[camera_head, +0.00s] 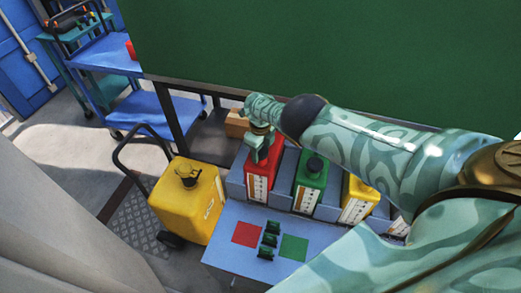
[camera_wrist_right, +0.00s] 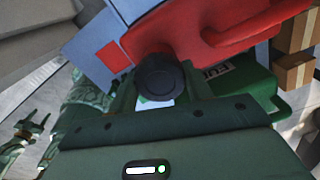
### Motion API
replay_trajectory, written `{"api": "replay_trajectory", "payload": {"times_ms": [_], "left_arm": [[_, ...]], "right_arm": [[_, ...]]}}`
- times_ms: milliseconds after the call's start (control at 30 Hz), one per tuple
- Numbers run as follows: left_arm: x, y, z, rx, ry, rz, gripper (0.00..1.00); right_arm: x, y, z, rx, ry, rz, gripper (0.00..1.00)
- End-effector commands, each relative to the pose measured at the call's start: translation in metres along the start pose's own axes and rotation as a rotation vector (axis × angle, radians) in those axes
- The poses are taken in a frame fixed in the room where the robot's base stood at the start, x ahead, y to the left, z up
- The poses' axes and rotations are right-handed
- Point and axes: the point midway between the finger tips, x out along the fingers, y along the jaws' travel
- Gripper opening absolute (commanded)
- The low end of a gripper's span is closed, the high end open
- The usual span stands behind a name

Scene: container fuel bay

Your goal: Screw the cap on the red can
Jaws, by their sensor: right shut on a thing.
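The red can (camera_head: 264,172) stands upright in the left bay of a blue-grey rack, with a white label on its front. My right gripper (camera_head: 262,143) reaches down over its top from the right. In the right wrist view, the round black cap (camera_wrist_right: 160,77) sits between the fingers of my right gripper, which is shut on it. The cap is at the red can's top (camera_wrist_right: 195,28), whose handle shows beside it. I cannot tell how the cap's thread sits on the neck. My left gripper (camera_wrist_right: 32,130) shows only in the right wrist view, away from the can, its fingers apart and empty.
A green can (camera_head: 311,180) with a black cap and a yellow can (camera_head: 358,200) stand to the right. The rack's front shelf (camera_head: 225,255) has red and green squares and small dark green parts. A wheeled yellow tank (camera_head: 187,215) stands left. A cardboard box (camera_head: 236,124) is behind.

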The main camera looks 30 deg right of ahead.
Motion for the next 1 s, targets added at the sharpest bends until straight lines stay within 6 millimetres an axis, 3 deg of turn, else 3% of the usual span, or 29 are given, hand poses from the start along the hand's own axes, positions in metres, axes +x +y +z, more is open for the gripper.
{"api": "replay_trajectory", "payload": {"times_ms": [100, 133, 200, 467, 567, 1000], "left_arm": [[-0.0002, 0.0, 0.0, 0.0, 0.0, 0.0, 0.54], [-0.0002, 0.0, 0.0, 0.0, 0.0, 0.0, 0.54], [-0.0002, -0.0001, 0.0, 0.0, 0.0, 0.0, 0.54], [-0.0001, -0.0001, 0.0, 0.0, 0.0, 0.0, 0.54], [-0.0006, -0.0002, -0.0001, 0.0, 0.0, 0.0, 0.54], [-0.0031, -0.0005, -0.0008, 0.0, 0.001, -0.001, 0.54]], "right_arm": [[-0.0008, -0.0003, 0.0007, -0.002, -0.002, -0.001, 0.28], [-0.0008, -0.0004, 0.0007, -0.003, -0.002, -0.001, 0.55], [-0.0008, -0.0004, 0.0006, -0.003, -0.002, -0.001, 0.75], [-0.0004, -0.0006, 0.0, -0.009, 0.0, -0.001, 0.75], [-0.0004, -0.0002, 0.0, -0.094, -0.001, 0.0, 0.75], [-0.0004, -0.0004, -0.0002, -1.089, -0.001, -0.002, 0.75]]}}
